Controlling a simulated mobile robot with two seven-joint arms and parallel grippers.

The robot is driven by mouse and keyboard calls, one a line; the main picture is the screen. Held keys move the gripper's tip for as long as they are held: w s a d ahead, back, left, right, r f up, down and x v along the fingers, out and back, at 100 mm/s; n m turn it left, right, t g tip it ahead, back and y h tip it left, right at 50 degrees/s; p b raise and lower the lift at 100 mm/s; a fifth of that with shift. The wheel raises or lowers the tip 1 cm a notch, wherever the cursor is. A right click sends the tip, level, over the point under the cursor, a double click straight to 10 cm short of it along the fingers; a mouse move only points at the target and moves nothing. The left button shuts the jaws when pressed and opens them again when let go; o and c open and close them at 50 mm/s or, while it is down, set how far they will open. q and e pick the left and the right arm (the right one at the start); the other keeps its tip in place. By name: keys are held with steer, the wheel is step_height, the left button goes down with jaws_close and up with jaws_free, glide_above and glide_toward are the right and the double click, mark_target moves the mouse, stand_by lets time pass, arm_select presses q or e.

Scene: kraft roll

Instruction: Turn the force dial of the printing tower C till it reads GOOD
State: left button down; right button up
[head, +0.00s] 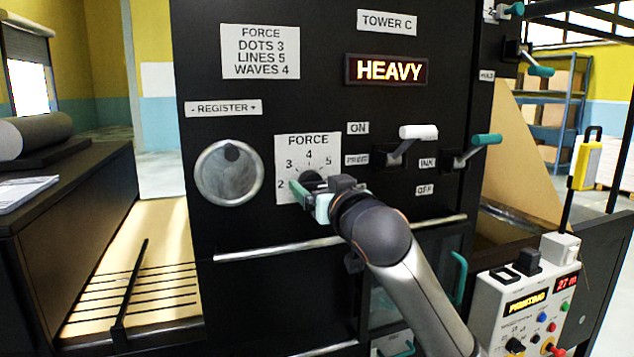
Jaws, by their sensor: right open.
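The front of printing tower C (240,295) is a black panel. Its lit display (386,69) reads HEAVY. The force dial (312,175) is a dark knob on a white FORCE plate (309,146), where 2, 3, 4 and 5 can be read. My right gripper (308,192) is open at the dial, its pale teal fingers in front of the lower part of the plate. It hides part of the knob and its pointer, so I cannot tell the setting or whether the fingers touch the knob. My left gripper is not in view.
A card (260,52) reads FORCE DOTS 3, LINES 5, WAVES 4. A round register knob (228,172) is left of the dial. A white-handled lever (418,132) and a teal-handled lever (486,140) stick out at right. A rail (275,250) runs below. A control box (525,305) stands lower right.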

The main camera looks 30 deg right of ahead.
steer(key=shift+w+d, duration=0.1)
steer(key=shift+w, duration=0.2)
steer(key=shift+c, duration=0.3)
steer(key=c, duration=1.3)
